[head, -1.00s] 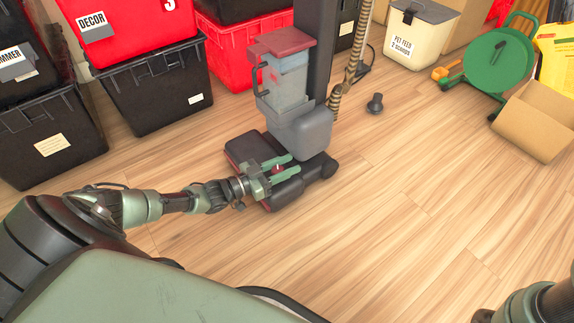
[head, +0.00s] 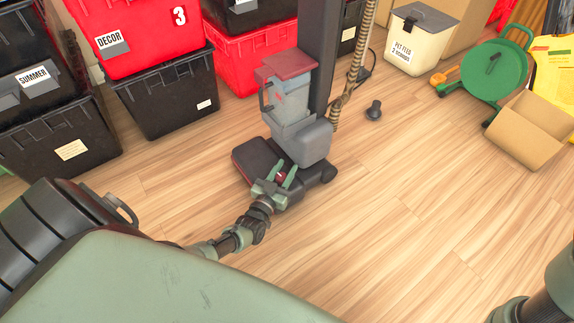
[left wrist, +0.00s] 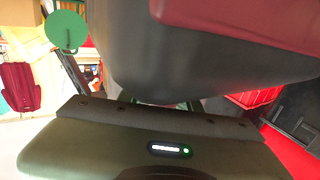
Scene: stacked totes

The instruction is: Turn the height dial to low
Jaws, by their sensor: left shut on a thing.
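The upright vacuum cleaner (head: 292,105) stands on the wood floor, with a grey bin, a red lid and a dark floor head (head: 258,160). The height dial (head: 281,176) shows as a small reddish knob on top of the floor head, mostly covered by my fingers. My left gripper (head: 283,169) is shut on the dial, one green finger on each side, reaching in from the front. In the left wrist view the grey vacuum body (left wrist: 200,60) fills the middle. Only slivers of my green fingers show there, and the dial is hidden. The dial's markings cannot be read. My right gripper is out of view.
Stacked black and red totes (head: 165,95) stand behind and left of the vacuum. A small dark knob-like piece (head: 374,110) lies on the floor to its right. A green reel (head: 497,70) and an open cardboard box (head: 528,132) are at the right. The front floor is clear.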

